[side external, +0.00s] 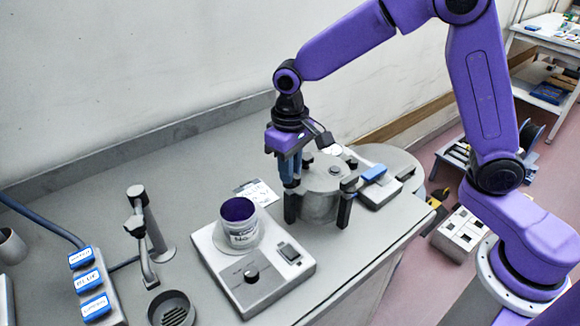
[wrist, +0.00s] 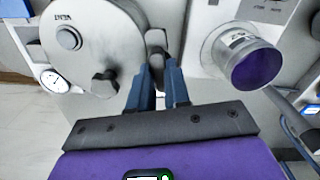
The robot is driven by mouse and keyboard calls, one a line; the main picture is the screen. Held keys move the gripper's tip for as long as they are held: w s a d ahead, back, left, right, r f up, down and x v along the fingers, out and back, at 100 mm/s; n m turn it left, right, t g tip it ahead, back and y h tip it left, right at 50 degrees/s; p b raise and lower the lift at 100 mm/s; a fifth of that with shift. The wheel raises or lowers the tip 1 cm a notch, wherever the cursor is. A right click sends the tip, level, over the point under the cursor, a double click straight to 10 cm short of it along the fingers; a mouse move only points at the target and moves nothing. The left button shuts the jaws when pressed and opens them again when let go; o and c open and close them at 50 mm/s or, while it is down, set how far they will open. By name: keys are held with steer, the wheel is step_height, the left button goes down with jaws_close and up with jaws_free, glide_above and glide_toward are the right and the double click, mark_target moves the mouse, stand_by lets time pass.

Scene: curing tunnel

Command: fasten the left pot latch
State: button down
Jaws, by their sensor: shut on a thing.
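The grey lidded pot (side external: 320,202) stands on the bench, and its round lid fills the upper left of the wrist view (wrist: 92,28). The left pot latch, a dark clamp on the pot's side (side external: 290,208), also shows between my fingers in the wrist view (wrist: 156,45). My gripper (side external: 291,184) points down at the pot's left side, and its blue fingers (wrist: 158,82) are shut on this latch. The fingers hide part of it; I cannot tell whether it is fastened. Another dark latch (side external: 345,207) is on the pot's front right.
A white cup with purple contents (side external: 239,222) stands on a scale (side external: 262,285) left of the pot. A blue-topped box (side external: 379,185) is close on the right. A metal stand (side external: 146,240) and a labelled button panel (side external: 91,285) are farther left. The bench's front edge is near.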

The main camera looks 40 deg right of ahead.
steer(key=n, duration=1.1)
steer(key=shift+r+n, duration=0.1)
steer(key=shift+n, duration=1.8)
steer(key=shift+a, duration=0.1)
steer(key=c, duration=1.1)
jaws_free()
step_height(320, 180, up, 17)
steer(key=shift+r, duration=0.2)
